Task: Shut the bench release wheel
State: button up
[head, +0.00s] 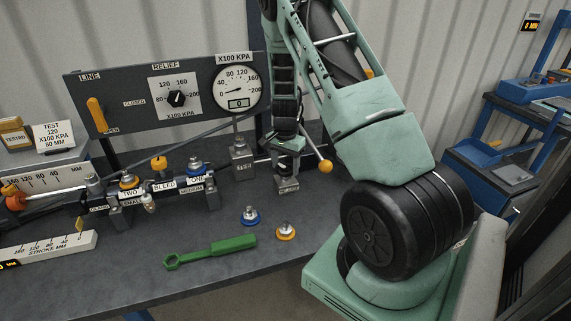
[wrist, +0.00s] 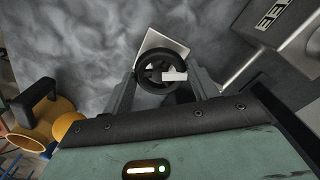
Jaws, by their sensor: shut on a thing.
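The release wheel is a small black handwheel (wrist: 160,73) with spokes, seen from above in the wrist view. It sits over a pale metal block (wrist: 158,43) on the grey bench. My gripper (wrist: 162,80) has a finger on each side of the wheel and is shut on it. In the head view my gripper (head: 287,168) points down at the small grey block (head: 287,186) on the bench. The wheel itself is largely hidden there by the gripper. I cannot tell from the wheel's look how far it is turned.
The tee block (head: 242,163) stands left of my gripper. A lever with an orange ball (head: 325,166) is close on the right. Loose blue (head: 249,216) and orange (head: 286,232) couplers and a green wrench (head: 212,252) lie in front. A gauge panel (head: 135,98) stands behind.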

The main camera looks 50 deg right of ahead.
aim_at(285, 167)
jog(key=m+p, duration=0.1)
jog(key=m, duration=0.4)
jog(key=shift+w+r+m, duration=0.1)
jog(key=shift+m, duration=0.2)
dwell(0.4)
jog(key=o, duration=1)
notch_tip(285, 167, up, 17)
jog(key=shift+r+b, duration=0.15)
jog(key=shift+b, duration=0.95)
